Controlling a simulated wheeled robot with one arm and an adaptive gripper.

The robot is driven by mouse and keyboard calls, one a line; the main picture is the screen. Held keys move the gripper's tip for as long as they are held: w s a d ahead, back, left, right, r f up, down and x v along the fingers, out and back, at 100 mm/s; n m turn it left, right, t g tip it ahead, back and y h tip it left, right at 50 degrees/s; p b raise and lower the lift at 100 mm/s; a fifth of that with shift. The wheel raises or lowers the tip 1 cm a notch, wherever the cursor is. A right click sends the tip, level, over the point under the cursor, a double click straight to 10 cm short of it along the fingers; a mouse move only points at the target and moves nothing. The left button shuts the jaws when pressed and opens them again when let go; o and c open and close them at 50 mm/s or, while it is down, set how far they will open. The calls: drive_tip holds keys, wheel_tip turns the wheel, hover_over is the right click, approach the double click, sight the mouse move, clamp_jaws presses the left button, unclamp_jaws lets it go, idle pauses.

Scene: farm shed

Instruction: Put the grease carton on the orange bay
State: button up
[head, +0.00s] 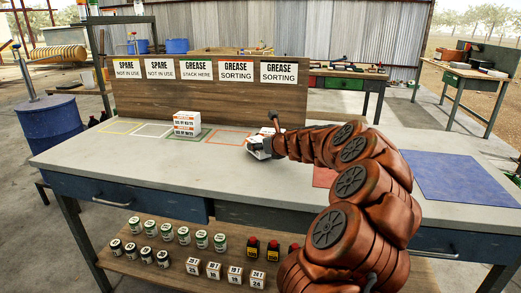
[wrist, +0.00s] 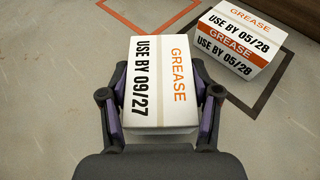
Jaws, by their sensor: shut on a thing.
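My gripper (head: 264,147) (wrist: 163,98) is shut on a white grease carton (wrist: 160,72), whose top reads "GREASE, USE BY 09/27". In the head view the arm and gripper mostly hide this carton. Whether it touches the bench I cannot tell. The orange bay (head: 227,137), an outline on the bench, lies just left of my gripper in the head view. Its corner shows ahead and to the left of the held carton in the wrist view (wrist: 122,23). The carton is outside that visible outline.
Another grease carton (wrist: 235,38), marked 05/28, stands inside a dark outline to the right. Stacked cartons (head: 187,124) stand in the green bay. Yellow (head: 120,127) and white (head: 153,130) bays are empty. An upright signboard (head: 215,100) backs the bays. A blue mat (head: 460,178) lies right.

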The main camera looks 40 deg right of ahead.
drive_tip(key=shift+f, duration=0.4)
drive_tip(key=shift+f, duration=0.15)
drive_tip(key=o, duration=1.3)
drive_tip(key=shift+c, duration=0.2)
drive_tip(key=shift+s+r, duration=0.2)
drive_tip(key=shift+r, duration=0.05)
drive_tip(key=p+v, duration=0.2)
drive_tip(key=v, duration=0.9)
drive_tip(key=shift+s+a+r, duration=0.1)
drive_tip(key=shift+s+r, duration=0.05)
drive_tip(key=shift+s, duration=0.15)
